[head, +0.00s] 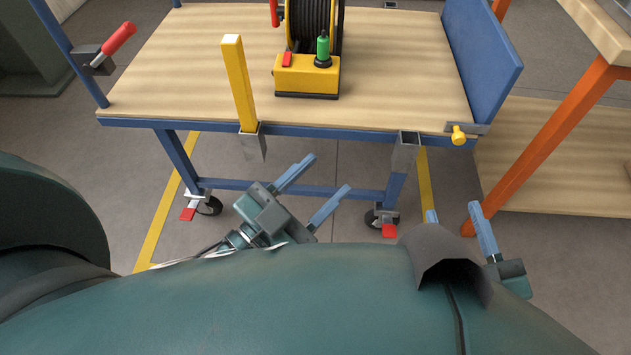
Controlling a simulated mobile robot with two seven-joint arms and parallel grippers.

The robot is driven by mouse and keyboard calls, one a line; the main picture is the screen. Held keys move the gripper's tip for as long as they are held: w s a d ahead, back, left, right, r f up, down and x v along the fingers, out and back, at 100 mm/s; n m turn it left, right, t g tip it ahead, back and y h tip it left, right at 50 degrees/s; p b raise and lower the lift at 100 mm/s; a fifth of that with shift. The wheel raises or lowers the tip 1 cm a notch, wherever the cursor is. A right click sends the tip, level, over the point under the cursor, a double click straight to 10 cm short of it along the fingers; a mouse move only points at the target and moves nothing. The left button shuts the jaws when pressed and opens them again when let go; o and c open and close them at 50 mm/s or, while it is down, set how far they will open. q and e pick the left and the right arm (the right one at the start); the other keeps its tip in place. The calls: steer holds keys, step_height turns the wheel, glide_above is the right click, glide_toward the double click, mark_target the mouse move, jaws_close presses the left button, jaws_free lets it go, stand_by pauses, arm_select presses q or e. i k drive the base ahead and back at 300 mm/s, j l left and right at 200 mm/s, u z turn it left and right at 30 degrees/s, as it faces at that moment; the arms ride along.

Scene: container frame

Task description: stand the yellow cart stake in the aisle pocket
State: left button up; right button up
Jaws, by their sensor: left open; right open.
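The yellow cart stake (238,82) stands with its lower end in a metal pocket (252,146) on the cart's near edge, left of the middle. It looks roughly upright, and the pocket hides its foot. A second metal pocket (405,152) on the same edge, further right, is empty. My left gripper (329,173) is open and empty, in front of the cart's near edge, right of the stake and apart from it. My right gripper (453,211) is open and empty, low at the right; my own arm partly hides it.
The cart (180,70) has a wooden deck, a blue end panel (482,50) and a red-handled clamp (118,40) at the left. A yellow-based reel (307,75) stands on the deck. A yellow knob (459,136) sits at the right corner. An orange-legged table (550,140) is at the right.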

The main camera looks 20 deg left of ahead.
mark_target(400, 83)
steer(key=k, duration=1)
